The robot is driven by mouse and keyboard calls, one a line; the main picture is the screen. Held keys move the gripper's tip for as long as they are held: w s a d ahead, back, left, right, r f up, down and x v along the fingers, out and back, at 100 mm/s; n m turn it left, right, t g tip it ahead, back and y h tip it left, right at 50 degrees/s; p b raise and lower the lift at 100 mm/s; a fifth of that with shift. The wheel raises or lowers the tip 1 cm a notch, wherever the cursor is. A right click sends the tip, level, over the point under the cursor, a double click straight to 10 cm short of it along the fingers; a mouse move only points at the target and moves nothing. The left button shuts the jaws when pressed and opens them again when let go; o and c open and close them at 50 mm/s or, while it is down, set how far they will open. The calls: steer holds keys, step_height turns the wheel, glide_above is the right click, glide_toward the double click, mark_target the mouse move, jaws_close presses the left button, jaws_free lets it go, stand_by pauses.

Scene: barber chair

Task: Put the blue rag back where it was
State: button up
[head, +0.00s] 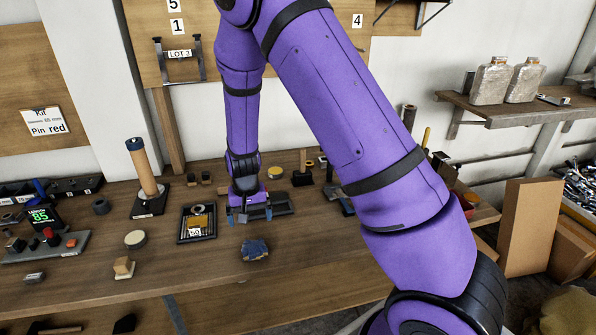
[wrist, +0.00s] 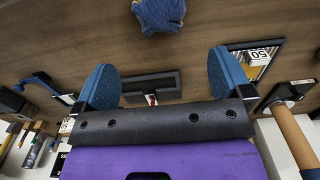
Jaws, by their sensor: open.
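The blue rag (head: 255,249) lies crumpled on the wooden bench near its front edge, just in front of my gripper. It also shows at the top edge of the wrist view (wrist: 158,14), partly cut off. My gripper (head: 250,214) points down above the bench, behind the rag and apart from it. In the wrist view its two blue fingers stand wide apart (wrist: 164,82), with nothing held between them. A shallow dark tray (head: 284,206) lies beside and behind the gripper. It shows between the fingers in the wrist view (wrist: 148,88).
A dark tray labelled 50 (head: 183,238) stands left of the gripper, with items in it. A wooden cylinder on a black base (head: 146,170), a round pale disc (head: 135,239) and a small wooden block (head: 123,266) stand further left. Bench around the rag is clear.

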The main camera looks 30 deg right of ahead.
steer(key=s+d+r+n+t+y, duration=0.15)
steer(key=s+r, duration=0.35)
steer(key=r, duration=0.8)
steer(key=s+d+r+t, duration=0.15)
steer(key=s+r, duration=0.35)
steer(key=r, duration=0.8)
steer(key=s+d+r, duration=0.1)
steer(key=s+r, duration=0.2)
steer(key=s, duration=0.3)
steer(key=s+d+r+n+t+h, duration=0.1)
steer(key=s+r, duration=0.2)
steer(key=s, duration=0.4)
steer(key=s+d+r+n+t, duration=0.1)
steer(key=s+d+r, duration=0.1)
steer(key=s+r, duration=0.2)
steer(key=shift+s, duration=1.2)
steer(key=shift+h, duration=0.25)
